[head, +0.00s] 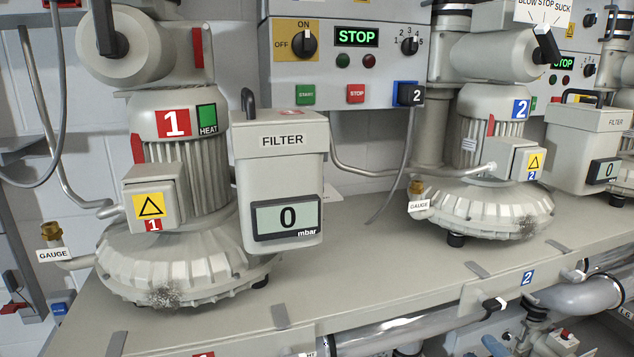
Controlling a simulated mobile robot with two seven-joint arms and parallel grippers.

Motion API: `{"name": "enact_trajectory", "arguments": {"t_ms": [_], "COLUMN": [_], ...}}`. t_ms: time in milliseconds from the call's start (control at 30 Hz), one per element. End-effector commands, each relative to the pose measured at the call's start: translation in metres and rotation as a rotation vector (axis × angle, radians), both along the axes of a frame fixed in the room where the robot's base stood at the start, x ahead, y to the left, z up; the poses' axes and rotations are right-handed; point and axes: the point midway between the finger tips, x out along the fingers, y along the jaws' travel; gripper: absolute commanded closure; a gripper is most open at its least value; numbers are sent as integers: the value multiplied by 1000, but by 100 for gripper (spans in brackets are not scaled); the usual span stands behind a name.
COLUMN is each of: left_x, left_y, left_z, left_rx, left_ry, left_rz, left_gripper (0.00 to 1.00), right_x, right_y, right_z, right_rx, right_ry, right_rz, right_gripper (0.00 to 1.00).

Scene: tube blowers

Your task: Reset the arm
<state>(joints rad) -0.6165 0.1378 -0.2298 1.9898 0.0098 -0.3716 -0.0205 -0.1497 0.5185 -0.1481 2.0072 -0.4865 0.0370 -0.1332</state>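Neither of my grippers shows in the head view, and no arm of mine can be made out. Blower 1 (175,205) stands at the left on a grey bench, with a red "1" label and a green "HEAT" label. A filter box (281,185) beside it has a display reading 0 mbar. Blower 2 (485,180) stands further right on the same bench. The control panel (350,65) on the wall between them shows "STOP" in green, with an OFF/ON knob (304,42) and a numbered knob (410,45).
The bench top (370,255) is clear between the two blowers. Brass gauge fittings (52,233) stick out at the left of each blower. Pipes (400,332) run below the bench's front edge. Another filter box (588,145) stands at the right.

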Motion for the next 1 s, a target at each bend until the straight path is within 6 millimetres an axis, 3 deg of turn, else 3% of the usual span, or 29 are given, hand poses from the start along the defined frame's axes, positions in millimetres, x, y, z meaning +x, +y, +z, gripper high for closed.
{"name": "enact_trajectory", "arguments": {"t_ms": [33, 200, 300, 400, 500, 600, 1000], "left_x": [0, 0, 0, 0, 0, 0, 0], "left_y": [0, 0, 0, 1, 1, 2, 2], "left_z": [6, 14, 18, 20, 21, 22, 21], "left_rx": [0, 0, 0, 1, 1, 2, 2], "left_ry": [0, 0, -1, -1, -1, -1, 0], "left_rz": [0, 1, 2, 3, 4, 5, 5], "left_gripper": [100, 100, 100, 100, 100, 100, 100], "right_x": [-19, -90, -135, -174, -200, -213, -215], "right_y": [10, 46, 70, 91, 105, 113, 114], "right_z": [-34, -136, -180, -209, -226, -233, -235], "right_rx": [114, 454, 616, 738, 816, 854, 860], "right_ry": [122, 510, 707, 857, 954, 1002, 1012], "right_rz": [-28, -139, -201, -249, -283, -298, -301], "right_gripper": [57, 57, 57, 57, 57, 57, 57]}}
